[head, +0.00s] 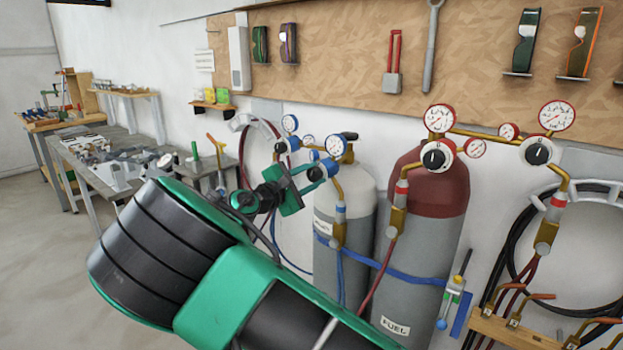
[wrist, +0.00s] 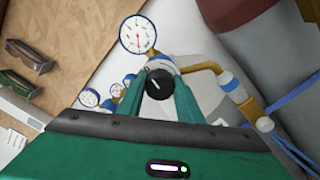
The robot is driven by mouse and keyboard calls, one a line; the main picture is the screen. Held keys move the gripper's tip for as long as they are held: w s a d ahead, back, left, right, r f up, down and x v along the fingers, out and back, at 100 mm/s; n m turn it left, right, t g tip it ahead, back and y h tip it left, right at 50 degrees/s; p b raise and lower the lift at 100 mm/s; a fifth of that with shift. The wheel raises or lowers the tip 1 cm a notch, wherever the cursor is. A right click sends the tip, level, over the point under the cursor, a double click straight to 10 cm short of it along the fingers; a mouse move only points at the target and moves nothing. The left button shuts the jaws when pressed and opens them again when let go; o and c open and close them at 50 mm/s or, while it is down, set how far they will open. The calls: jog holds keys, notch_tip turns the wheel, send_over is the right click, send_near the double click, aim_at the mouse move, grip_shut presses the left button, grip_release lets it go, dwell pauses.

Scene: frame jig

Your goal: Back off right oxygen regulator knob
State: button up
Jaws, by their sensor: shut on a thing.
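The right oxygen regulator (head: 331,166) sits on brass piping by the white-topped cylinder, with a round gauge (head: 335,145) above it. Its black knob (head: 316,174) faces my gripper. In the wrist view the knob (wrist: 158,84) has a white pointer mark and lies between the two green fingers. My gripper (head: 309,180), also in the wrist view (wrist: 161,88), is shut on this knob. The fingers hide the knob's sides. The left oxygen regulator (head: 282,146) stands further left, clear of the fingers; it also shows small in the wrist view.
The white-topped cylinder (head: 343,185) and the maroon-topped fuel cylinder (head: 437,185) stand against the wall, with a blue strap (head: 400,275) across them. Two fuel regulators (head: 437,154) sit to the right. Hoses hang below. A workbench (head: 105,165) is at left, with open floor before it.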

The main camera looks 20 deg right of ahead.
jog(key=shift+a+f, duration=0.2)
jog(key=shift+a, duration=0.1)
jog(key=o, duration=1)
jog(key=shift+w, duration=0.1)
jog(key=shift+o, duration=0.2)
jog(key=shift+d, duration=0.15)
jog(key=v, duration=1.1)
